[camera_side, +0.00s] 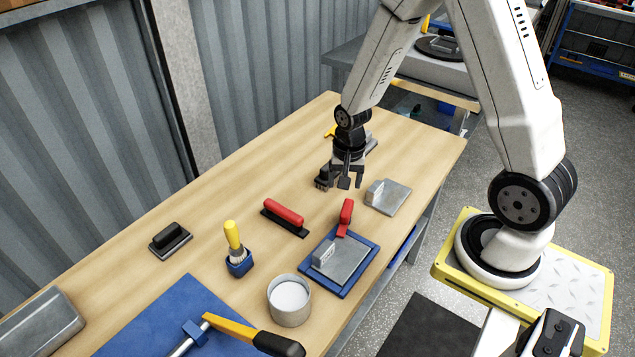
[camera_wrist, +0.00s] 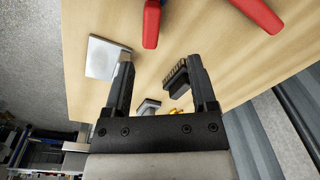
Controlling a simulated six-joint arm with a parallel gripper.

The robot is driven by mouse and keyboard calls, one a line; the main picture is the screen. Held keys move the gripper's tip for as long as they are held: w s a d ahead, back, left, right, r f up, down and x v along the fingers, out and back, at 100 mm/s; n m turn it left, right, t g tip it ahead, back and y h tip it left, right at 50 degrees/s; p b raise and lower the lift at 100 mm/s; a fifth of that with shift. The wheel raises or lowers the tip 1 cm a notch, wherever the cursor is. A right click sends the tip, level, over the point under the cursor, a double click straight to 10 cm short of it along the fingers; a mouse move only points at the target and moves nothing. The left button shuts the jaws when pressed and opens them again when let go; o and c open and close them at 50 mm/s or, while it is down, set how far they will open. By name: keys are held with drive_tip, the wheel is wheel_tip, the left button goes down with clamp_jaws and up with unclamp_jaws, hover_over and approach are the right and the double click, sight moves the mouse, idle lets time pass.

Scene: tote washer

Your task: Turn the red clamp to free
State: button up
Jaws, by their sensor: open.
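The red clamp (camera_side: 345,216) is a lever at the back edge of a blue-framed grey plate (camera_side: 341,263) on the wooden bench. It stands tilted up in the side view. In the wrist view its red lever (camera_wrist: 151,24) shows at the top, beyond my fingertips. My gripper (camera_side: 349,181) points down over the bench, behind the clamp and apart from it. In the wrist view my gripper (camera_wrist: 158,70) has its two fingers spread with nothing held between them. The clamp's base is outside the wrist view.
A red-handled tool (camera_side: 284,212) lies left of the clamp. A loose grey plate (camera_side: 393,196) lies right of my gripper. A yellow-handled brush in a blue holder (camera_side: 239,263), a round tin (camera_side: 289,304) and a dark-handled block (camera_side: 171,240) stand nearby. The bench's back left is clear.

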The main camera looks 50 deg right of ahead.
sight(347, 207)
drive_tip(key=d+f+m, duration=0.1)
drive_tip(key=f, duration=0.1)
drive_tip(key=d+f+m, duration=0.1)
drive_tip(key=m, duration=0.1)
drive_tip(key=shift+w+d+f+g, duration=0.15)
drive_tip(key=shift+d+f+g, duration=0.15)
drive_tip(key=shift+f, duration=0.05)
drive_tip(key=shift+f, duration=0.1)
drive_tip(key=shift+f, duration=3.8)
clamp_jaws()
